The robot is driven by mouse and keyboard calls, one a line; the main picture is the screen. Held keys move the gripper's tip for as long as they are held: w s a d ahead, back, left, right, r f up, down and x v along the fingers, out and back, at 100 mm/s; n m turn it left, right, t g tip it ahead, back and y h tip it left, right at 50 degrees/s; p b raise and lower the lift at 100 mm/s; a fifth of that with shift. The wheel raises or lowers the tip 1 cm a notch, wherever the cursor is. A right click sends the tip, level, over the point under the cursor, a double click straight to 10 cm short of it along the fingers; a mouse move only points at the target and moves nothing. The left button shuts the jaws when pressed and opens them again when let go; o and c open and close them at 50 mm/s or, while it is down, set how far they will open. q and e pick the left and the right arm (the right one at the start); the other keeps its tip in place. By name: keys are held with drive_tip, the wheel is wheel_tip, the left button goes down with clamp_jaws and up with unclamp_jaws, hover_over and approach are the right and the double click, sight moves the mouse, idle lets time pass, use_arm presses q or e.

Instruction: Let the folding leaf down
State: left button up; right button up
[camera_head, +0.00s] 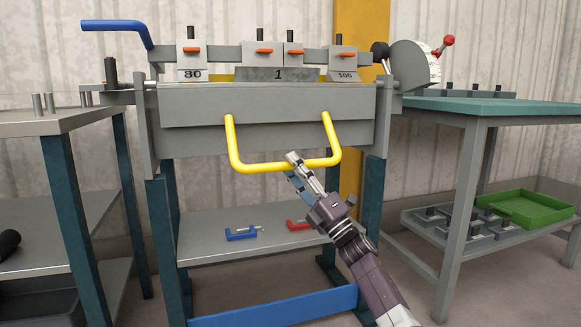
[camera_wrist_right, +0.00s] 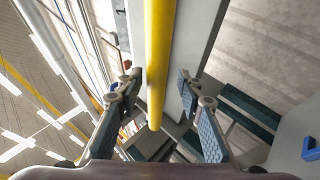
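The folding leaf (camera_head: 270,106) is the wide grey panel across the front of the bender, its face toward me. A yellow U-shaped handle (camera_head: 237,155) is fixed to it, with its crossbar low. My right gripper (camera_head: 298,173) reaches up from below at the crossbar, right of its middle. In the right wrist view the yellow handle (camera_wrist_right: 157,60) runs between the two spread fingers of the right gripper (camera_wrist_right: 158,88), with a gap on each side. I cannot tell whether the bar is fully between the fingertips in depth. My left gripper is not in view.
A blue lever (camera_head: 115,25) sticks out at upper left. Finger blocks (camera_head: 191,60) with orange levers stand along the top. A blue clamp (camera_head: 241,233) and a red clamp (camera_head: 298,225) lie on the lower shelf. A grey table (camera_head: 50,122) stands left, a green-topped table (camera_head: 500,107) right.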

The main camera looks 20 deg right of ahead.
drive_tip(key=v, duration=1.1)
